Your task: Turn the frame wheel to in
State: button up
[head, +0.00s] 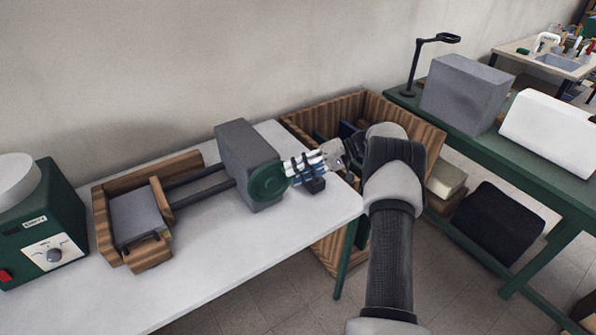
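A dark green round wheel (268,183) sits on the front face of a grey block (247,145) on the white table. Two dark rods (199,185) join the block to a wooden frame (103,222) with a grey plate (136,214) at the left. My gripper (293,169) reaches in from the right, with its fingers at the wheel's right edge. The fingers overlap the wheel's edge in the picture; I cannot tell whether they touch it. Whether they are open or shut is too small to tell. No marking on the wheel is readable.
A green machine (48,250) with a dial stands at the far left. A wooden crate (405,115) stands behind my arm, past the table's right end. A green bench (545,165) at the right holds grey and white blocks. The white table's front (235,250) is clear.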

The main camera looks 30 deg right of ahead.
jog(key=v, duration=0.7)
jog(key=shift+d, duration=0.15)
jog(key=shift+r, duration=0.25)
dwell(0.4)
